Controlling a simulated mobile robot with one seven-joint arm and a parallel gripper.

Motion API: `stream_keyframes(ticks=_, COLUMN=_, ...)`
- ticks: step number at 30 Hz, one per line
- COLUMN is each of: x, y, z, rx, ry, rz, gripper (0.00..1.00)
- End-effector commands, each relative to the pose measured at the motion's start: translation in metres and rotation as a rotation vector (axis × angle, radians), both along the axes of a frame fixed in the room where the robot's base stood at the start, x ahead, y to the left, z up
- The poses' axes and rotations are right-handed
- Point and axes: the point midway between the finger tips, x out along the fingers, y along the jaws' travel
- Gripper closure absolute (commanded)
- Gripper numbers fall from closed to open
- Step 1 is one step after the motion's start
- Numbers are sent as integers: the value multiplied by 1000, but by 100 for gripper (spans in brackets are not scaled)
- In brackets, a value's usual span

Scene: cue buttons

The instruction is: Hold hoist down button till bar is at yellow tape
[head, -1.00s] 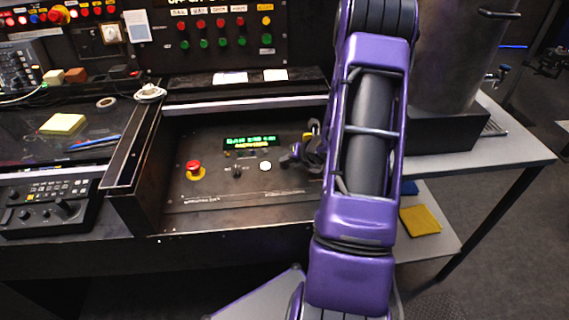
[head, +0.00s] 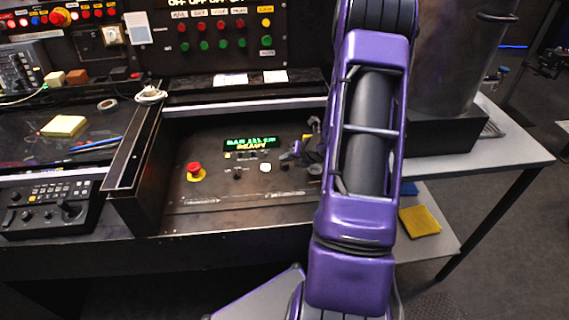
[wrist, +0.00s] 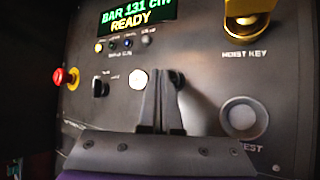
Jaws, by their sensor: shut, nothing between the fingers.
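In the wrist view my gripper (wrist: 158,80) is shut and empty, its fingertips over the dark control panel (wrist: 195,75). A pale round button (wrist: 138,81) is just left of the fingertips; it also shows in the head view (head: 265,168). I cannot read its label or tell whether the fingers touch the panel. The display (wrist: 137,16) reads "BAR 131 CM" and "READY". In the head view my gripper (head: 290,157) is partly hidden by my arm, right of the pale button. The bar and the yellow tape are not in view.
A red mushroom button (wrist: 67,77) and a black selector knob (wrist: 100,87) are at left. A yellow hoist key (wrist: 248,10) is upper right, with a large round grey button (wrist: 242,117) below it. A raised ledge (head: 135,145) borders the panel.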

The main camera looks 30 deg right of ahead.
Motion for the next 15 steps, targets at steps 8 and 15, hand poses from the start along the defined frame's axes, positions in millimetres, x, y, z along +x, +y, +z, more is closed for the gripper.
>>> stream_keyframes(ticks=8, x=0, y=0, z=2, rx=1, ry=-1, rz=1, gripper=100)
stream_keyframes(ticks=15, x=0, y=0, z=12, rx=0, ry=-2, rz=1, gripper=100)
